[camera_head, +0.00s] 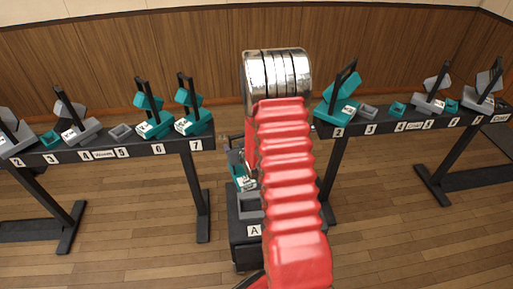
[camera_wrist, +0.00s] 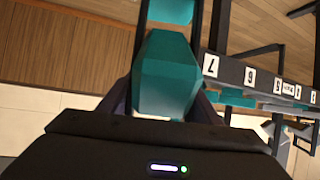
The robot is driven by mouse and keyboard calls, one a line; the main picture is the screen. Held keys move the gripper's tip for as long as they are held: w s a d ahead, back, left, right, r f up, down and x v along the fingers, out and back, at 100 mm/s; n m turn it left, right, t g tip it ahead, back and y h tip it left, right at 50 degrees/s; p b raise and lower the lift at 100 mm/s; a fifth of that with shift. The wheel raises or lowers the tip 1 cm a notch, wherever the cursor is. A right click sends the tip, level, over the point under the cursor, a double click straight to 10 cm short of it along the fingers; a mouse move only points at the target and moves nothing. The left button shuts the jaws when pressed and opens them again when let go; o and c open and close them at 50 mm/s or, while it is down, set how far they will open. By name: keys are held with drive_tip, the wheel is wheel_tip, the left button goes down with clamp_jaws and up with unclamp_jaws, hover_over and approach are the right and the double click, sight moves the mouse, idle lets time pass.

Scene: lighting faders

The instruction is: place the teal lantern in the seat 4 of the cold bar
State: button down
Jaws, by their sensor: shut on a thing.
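In the wrist view my gripper (camera_wrist: 162,100) is shut on a teal lantern (camera_wrist: 165,75), a faceted teal body with dark strips beside it. At label 4, the right bar has a small empty teal seat (camera_head: 397,109) and the left bar a grey lantern (camera_head: 76,122). In the wrist view a bar with labels 7, 6, 5 (camera_wrist: 250,75) appears upside down, right of the held lantern.
A dark stand labelled A (camera_head: 254,231) sits low in the middle, partly behind my arm, with a grey seat (camera_head: 249,208) and a teal piece (camera_head: 243,181). Teal and grey lanterns fill other seats. At label 3, the right bar has an empty grey seat (camera_head: 367,112).

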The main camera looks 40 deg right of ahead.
drive_tip(key=w+a+r+n+y, duration=0.1)
drive_tip(key=a+r, duration=0.1)
drive_tip(key=a, duration=0.7)
drive_tip(key=w+a+r+n+y, duration=0.1)
drive_tip(key=a+r, duration=0.2)
drive_tip(key=a, duration=0.6)
drive_tip(key=w+a+r+n+y, duration=0.1)
drive_tip(key=a+r, duration=0.1)
drive_tip(key=a, duration=0.8)
drive_tip(key=shift+w+r+t+y, duration=0.15)
drive_tip(key=shift+r+t+y, duration=0.15)
drive_tip(key=shift+r, duration=0.05)
